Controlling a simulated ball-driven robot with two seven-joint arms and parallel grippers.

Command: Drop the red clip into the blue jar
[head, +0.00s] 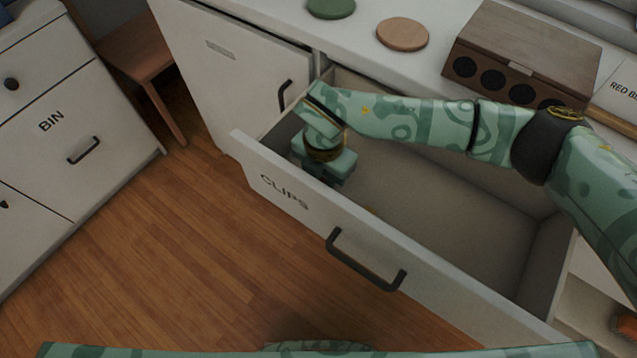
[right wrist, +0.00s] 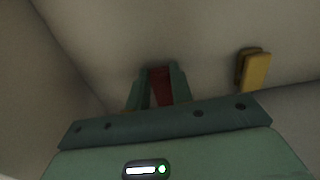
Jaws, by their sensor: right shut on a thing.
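My right gripper (head: 324,176) reaches down into the open drawer labelled CLIPS (head: 430,200), near its left end. In the right wrist view, its two fingers (right wrist: 159,78) are shut on the red clip (right wrist: 160,88), low in the drawer. In the head view the arm and gripper hide the red clip. I see no clear blue jar. A small blue patch (head: 5,18) shows at the top left edge, too cut off to identify. My left gripper is not in view.
A yellow clip (right wrist: 255,70) lies in the drawer, right of the fingers. The drawer's front wall (head: 290,205) stands close to my gripper. A brown box (head: 520,50) and round coasters are on the counter. A cabinet labelled BIN (head: 60,130) and a chair (head: 140,55) stand left.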

